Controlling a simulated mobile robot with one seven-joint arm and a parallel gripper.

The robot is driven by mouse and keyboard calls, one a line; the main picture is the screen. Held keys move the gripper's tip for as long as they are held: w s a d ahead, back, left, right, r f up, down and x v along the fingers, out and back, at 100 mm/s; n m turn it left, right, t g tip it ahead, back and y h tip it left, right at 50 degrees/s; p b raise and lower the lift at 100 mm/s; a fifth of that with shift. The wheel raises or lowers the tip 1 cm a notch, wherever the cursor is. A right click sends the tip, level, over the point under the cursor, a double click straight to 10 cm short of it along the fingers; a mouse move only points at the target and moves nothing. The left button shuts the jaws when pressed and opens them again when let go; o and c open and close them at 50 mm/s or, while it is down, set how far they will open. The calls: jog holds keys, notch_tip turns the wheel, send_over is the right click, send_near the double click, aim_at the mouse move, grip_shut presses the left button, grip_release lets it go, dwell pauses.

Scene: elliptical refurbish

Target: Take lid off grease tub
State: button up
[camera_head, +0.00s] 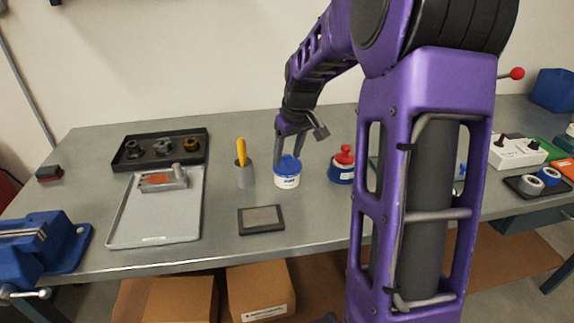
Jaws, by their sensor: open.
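The grease tub (287,181) is a small white tub with a dark label, standing upright on the grey workbench. Its blue lid (288,164) sits on top of it. My gripper (287,158) reaches down from above at the tub, with its fingers apart around the lid area. I cannot tell whether the fingers touch the lid. Part of the lid's top is hidden by the gripper.
A grey cup with a yellow-handled tool (242,165) stands close left of the tub. A blue container with a red top (343,163) stands close right. A dark flat pad (261,219) lies in front. A grey tray (125,225) and blue vise (40,245) are further left.

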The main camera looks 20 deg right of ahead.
grip_shut()
jog(key=shift+r, duration=0.15)
